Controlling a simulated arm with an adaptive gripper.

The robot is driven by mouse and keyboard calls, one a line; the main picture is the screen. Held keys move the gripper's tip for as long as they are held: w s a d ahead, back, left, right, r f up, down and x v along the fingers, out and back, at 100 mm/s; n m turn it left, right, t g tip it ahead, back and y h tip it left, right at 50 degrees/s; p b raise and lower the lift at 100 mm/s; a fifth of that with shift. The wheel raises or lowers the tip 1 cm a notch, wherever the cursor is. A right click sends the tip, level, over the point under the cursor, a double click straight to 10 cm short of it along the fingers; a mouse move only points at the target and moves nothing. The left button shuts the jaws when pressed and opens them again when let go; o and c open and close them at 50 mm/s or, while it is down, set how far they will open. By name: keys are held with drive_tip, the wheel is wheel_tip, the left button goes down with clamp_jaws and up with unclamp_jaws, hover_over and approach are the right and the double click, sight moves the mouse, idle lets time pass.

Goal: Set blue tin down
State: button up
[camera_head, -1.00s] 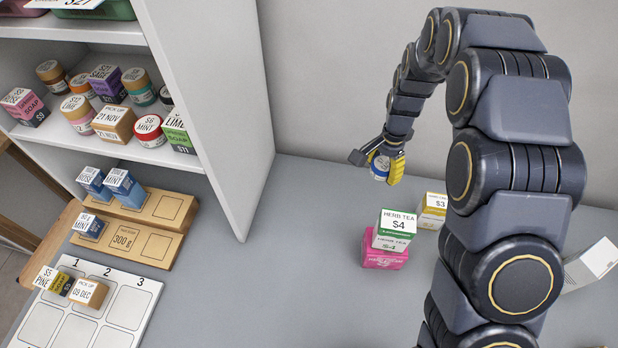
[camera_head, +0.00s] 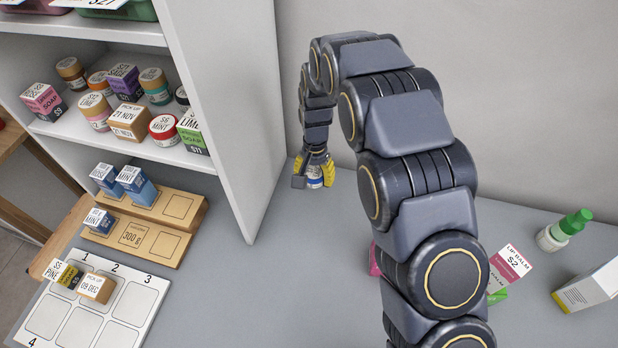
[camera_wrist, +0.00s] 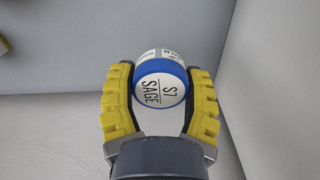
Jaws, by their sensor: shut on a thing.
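The blue tin (camera_wrist: 161,88) has a blue band and a white lid marked "S7 SAGE". It shows between the yellow fingers of my gripper (camera_wrist: 160,98) in the wrist view, with a finger on each side. In the head view the tin (camera_head: 314,182) is low at the fingertips of my gripper (camera_head: 314,175), near the back wall and right of the shelf's side panel. The gripper is shut on the tin. I cannot tell whether the tin's base touches the counter (camera_head: 240,290).
The white shelf side panel (camera_head: 225,110) stands left of my gripper. A numbered white tray (camera_head: 150,287) and wooden stepped stands (camera_head: 135,243) are at the left. A lip balm box (camera_head: 510,265) and green-capped bottle (camera_head: 565,230) are at the right. The counter's middle is clear.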

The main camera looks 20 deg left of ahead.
drive_tip(key=w+f, duration=0.1)
drive_tip(key=f, duration=0.1)
drive_tip(key=w+a+f, duration=0.1)
drive_tip(key=w+f, duration=0.1)
drive_tip(key=w+a+f, duration=0.1)
drive_tip(key=f, duration=0.1)
drive_tip(key=shift+w+a, duration=0.15)
drive_tip(key=shift+w, duration=0.2)
drive_tip(key=shift+w+f, duration=0.15)
drive_tip(key=shift+f, duration=1.45)
drive_tip(key=shift+f, duration=0.1)
drive_tip(key=o, duration=1.1)
drive_tip(key=shift+f, duration=0.1)
drive_tip(key=shift+c, duration=0.2)
